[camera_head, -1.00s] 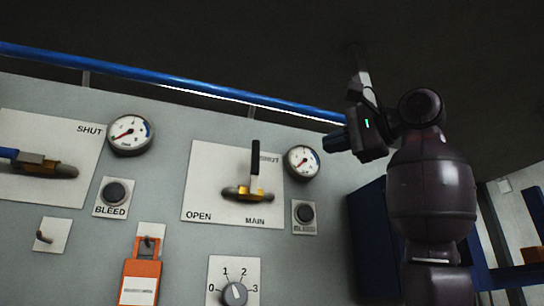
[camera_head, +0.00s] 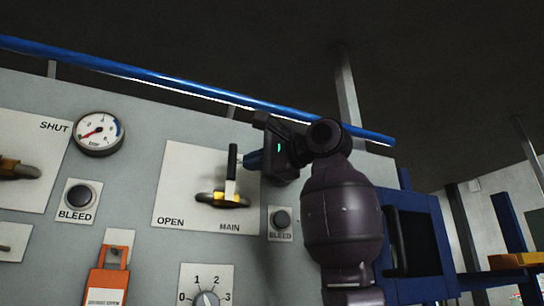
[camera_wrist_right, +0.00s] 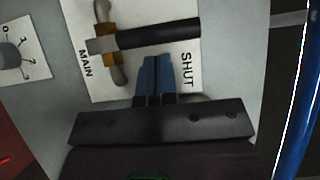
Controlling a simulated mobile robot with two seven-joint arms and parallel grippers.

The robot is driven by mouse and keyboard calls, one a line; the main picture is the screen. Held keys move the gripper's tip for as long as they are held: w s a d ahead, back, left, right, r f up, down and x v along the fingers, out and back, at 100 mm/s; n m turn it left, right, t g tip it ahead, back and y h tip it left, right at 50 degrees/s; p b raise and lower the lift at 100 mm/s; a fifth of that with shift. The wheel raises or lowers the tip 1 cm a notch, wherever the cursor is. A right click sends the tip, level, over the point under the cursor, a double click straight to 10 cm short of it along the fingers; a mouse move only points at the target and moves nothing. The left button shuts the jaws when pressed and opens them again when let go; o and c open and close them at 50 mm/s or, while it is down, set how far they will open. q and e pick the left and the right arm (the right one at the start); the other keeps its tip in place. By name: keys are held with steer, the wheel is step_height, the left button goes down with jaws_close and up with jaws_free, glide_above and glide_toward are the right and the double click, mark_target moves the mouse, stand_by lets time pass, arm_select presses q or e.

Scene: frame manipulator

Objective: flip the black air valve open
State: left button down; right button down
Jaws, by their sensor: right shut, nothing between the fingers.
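The black air valve handle (camera_head: 232,163) stands upright on its brass valve body (camera_head: 222,199), on the white plate (camera_head: 172,190) marked OPEN, MAIN and SHUT. In the head view the SHUT word is hidden behind my right gripper (camera_head: 249,160). That gripper is shut and empty, just right of the handle's upper part. In the right wrist view the handle (camera_wrist_right: 160,37) lies across the plate, and the blue fingertips (camera_wrist_right: 156,57) are together close beside it. I cannot tell whether they touch it. My left gripper is not in view.
A BLEED button (camera_head: 282,221) sits below right of the plate. A rotary dial (camera_head: 207,299) and an orange tag (camera_head: 109,278) are lower down. A gauge (camera_head: 99,134) and another valve (camera_head: 20,169) are at left. A blue pipe (camera_head: 180,88) runs along the panel top.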

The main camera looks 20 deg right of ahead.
mark_target(230, 156)
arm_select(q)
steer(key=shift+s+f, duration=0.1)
arm_select(e)
steer(key=shift+w+a, duration=0.1)
steer(key=shift+a, duration=0.4)
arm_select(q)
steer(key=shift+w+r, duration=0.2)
arm_select(e)
steer(key=shift+a+r, duration=0.1)
steer(key=shift+a, duration=0.1)
